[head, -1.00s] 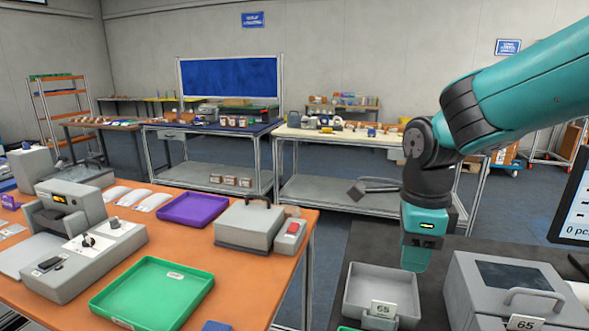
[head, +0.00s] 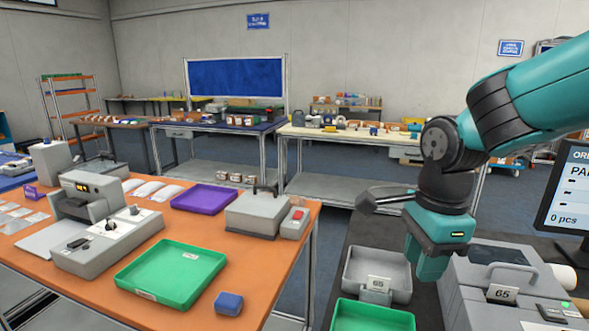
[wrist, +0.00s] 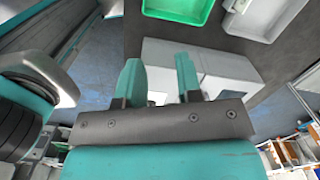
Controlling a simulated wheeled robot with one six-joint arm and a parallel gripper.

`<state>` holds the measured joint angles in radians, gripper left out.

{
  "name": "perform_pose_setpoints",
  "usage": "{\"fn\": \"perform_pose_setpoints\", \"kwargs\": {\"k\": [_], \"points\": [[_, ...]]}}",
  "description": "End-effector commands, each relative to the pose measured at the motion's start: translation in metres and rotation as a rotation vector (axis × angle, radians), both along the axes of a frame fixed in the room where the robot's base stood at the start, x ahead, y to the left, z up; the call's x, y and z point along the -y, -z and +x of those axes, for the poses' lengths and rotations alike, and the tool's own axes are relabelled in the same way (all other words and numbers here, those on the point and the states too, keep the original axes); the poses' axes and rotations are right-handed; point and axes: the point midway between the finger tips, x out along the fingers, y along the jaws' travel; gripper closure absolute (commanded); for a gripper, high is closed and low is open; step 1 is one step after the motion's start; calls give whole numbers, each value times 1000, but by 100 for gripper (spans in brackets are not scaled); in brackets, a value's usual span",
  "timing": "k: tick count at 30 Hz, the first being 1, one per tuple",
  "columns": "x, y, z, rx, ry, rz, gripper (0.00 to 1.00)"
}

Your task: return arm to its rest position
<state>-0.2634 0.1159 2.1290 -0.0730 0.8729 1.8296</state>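My teal arm (head: 540,90) reaches in from the upper right of the head view, bent down at a dark joint. My gripper (head: 430,270) hangs over the dark table, between the grey bin (head: 362,268) and the grey lidded machine marked 65 (head: 470,300). In the wrist view my gripper (wrist: 159,78) shows two teal fingers held apart, with nothing between them. The gripper is open and empty.
A green tray (head: 372,317) sits in front of the grey bin. A monitor (head: 566,190) stands at right. The orange table (head: 265,265) at left holds a purple tray (head: 204,198), a green tray (head: 170,277) and a small blue box (head: 228,304).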

Motion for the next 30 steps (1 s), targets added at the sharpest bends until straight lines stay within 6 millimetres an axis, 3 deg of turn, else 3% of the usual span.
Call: {"fn": "perform_pose_setpoints", "kwargs": {"k": [8, 11, 18, 21, 25, 30], "points": [[-10, -8, -35, 51, -488, 61, 67], [-16, -11, -56, 91, -754, 92, 67], [-32, -16, -120, 270, -1571, 164, 67], [-36, -17, -140, 346, -1822, 174, 67], [-40, -17, -156, 413, -2019, 177, 67], [-42, -16, -161, 436, -2092, 176, 67]]}}
